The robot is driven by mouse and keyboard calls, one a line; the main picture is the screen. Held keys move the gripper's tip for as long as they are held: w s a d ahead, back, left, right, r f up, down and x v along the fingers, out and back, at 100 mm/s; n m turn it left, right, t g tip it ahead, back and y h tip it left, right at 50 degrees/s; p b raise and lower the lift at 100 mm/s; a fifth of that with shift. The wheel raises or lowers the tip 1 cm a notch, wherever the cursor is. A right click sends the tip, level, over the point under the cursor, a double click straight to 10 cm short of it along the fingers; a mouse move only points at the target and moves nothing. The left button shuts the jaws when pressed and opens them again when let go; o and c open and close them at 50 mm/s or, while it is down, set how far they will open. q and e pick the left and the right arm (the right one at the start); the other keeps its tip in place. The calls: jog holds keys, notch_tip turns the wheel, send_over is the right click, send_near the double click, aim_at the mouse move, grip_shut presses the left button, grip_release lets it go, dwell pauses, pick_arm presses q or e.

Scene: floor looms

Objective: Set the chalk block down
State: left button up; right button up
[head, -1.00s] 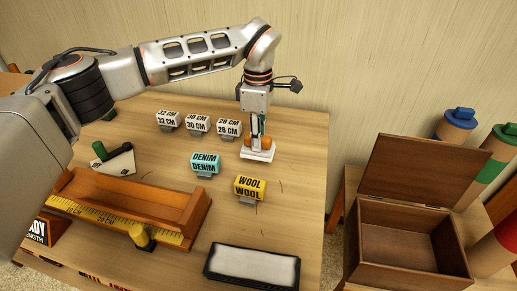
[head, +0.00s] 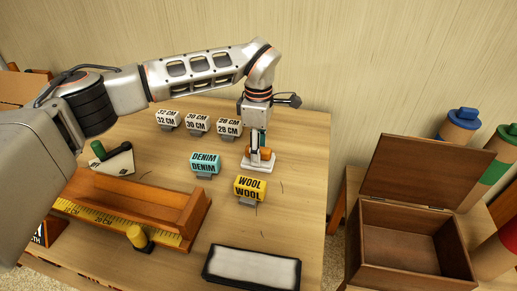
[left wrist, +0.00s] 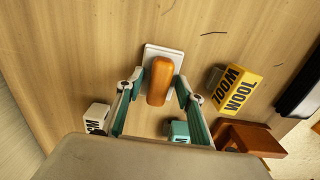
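The chalk block (head: 258,162) is a flat white block with a rounded orange handle on top. It appears to rest flat on the bare wood of the table, behind the yellow WOOL sign (head: 250,188) in the head view. In the left wrist view the chalk block (left wrist: 160,78) lies ahead, between the fingertips. My left gripper (head: 259,145) points down over it. Its fingers (left wrist: 158,85) stand either side of the orange handle, with a narrow gap visible on each side. My right gripper is in neither view.
A teal DENIM sign (head: 205,164) and white centimetre signs, the nearest reading 28 CM (head: 228,127), stand left of the block. A black-edged pale tray (head: 252,267) lies at the front. An open wooden box (head: 405,240) stands right. Table right of the block is clear.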

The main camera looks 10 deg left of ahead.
pick_arm(q)
jog(key=shift+r, duration=0.15)
notch_tip(320, 180, up, 7)
jog(key=shift+f+p, duration=0.2)
jog(key=shift+p, duration=0.45)
notch_tip(320, 180, up, 5)
jog(key=shift+r+p, duration=0.2)
jog(key=shift+p, duration=0.25)
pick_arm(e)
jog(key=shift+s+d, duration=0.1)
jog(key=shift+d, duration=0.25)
